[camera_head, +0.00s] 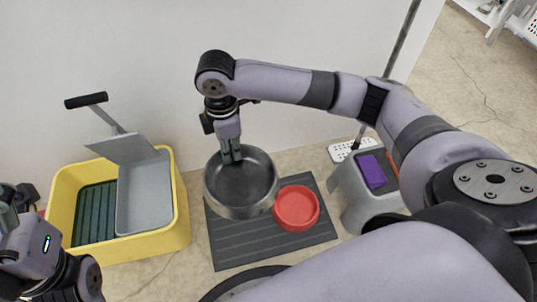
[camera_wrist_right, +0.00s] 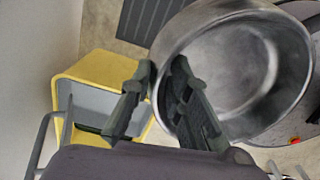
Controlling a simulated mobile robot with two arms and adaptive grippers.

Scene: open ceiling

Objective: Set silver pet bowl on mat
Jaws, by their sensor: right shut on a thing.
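The silver pet bowl (camera_head: 241,188) hangs from my right gripper (camera_head: 231,157), which is shut on its rear rim. The bowl is a little tilted and overlaps the dark grey ribbed mat (camera_head: 262,242) in the head view; it looks held above the mat. In the right wrist view the bowl (camera_wrist_right: 262,75) fills the right side, with one finger of my right gripper (camera_wrist_right: 160,80) inside it and one outside. A strip of the mat (camera_wrist_right: 143,18) shows behind it.
A red bowl (camera_head: 296,208) sits on the mat's right part, close beside the silver bowl. The mat's front is bare.

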